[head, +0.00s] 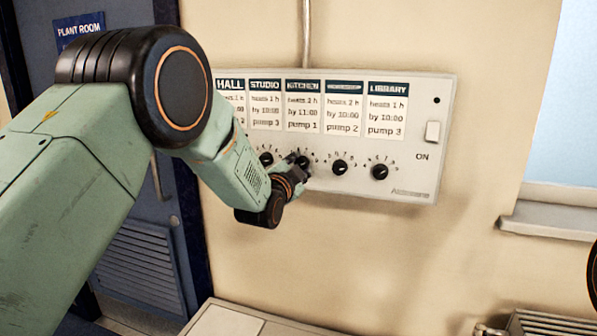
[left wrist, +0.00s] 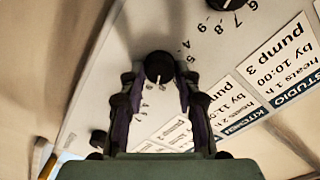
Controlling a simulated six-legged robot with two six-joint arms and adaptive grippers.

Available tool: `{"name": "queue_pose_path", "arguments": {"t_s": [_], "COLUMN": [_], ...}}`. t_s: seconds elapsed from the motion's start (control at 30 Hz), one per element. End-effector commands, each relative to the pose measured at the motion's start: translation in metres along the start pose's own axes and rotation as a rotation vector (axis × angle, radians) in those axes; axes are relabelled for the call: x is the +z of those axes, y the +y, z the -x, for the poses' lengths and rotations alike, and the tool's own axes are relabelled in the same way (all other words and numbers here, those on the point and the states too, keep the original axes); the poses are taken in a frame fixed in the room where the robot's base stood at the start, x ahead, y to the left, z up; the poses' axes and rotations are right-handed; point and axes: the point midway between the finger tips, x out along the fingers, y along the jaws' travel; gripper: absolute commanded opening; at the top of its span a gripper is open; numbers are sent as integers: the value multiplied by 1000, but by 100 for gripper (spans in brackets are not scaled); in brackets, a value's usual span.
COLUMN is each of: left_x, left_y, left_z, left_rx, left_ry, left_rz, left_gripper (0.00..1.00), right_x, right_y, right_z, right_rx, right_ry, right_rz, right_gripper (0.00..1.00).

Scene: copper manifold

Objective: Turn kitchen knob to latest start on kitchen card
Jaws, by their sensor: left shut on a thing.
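The kitchen card (head: 303,105) on the white panel reads "heats 2 h, by 11:00, pump 1". It also shows slanted in the left wrist view (left wrist: 237,104). The black kitchen knob (head: 304,164) sits below that card. My left gripper (head: 299,168) is at this knob and shut on it. In the left wrist view the knob (left wrist: 159,66) lies between the two fingers of my gripper (left wrist: 159,82), with a small pale mark on its lower edge. Some dial numbers show around it, but I cannot read the setting surely. My right gripper is not in view.
The panel (head: 425,90) carries several other cards and knobs, including the library knob (head: 380,172) and the knob beside kitchen (head: 340,167). A white switch (head: 432,132) is above "ON". A window ledge (head: 555,225) is at right. My left arm covers the panel's left end.

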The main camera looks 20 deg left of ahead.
Motion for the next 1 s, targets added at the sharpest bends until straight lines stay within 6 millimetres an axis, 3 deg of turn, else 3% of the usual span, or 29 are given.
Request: {"name": "queue_pose_path", "arguments": {"t_s": [0.4, 0.9, 0.93, 1.0], "left_x": [1, 1, 1, 1], "left_y": [3, 3, 3, 3], "left_z": [1, 1, 1, 1], "left_rx": [5, 6, 6, 5], "left_ry": [-1, -2, -2, -2], "left_rz": [-149, -161, -161, -161], "left_gripper": [1, 1, 35, 41], "right_x": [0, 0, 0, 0], "right_y": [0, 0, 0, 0], "right_z": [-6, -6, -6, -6], "right_rx": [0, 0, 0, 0], "right_ry": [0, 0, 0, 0], "right_rz": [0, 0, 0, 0], "right_gripper": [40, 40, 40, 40]}}
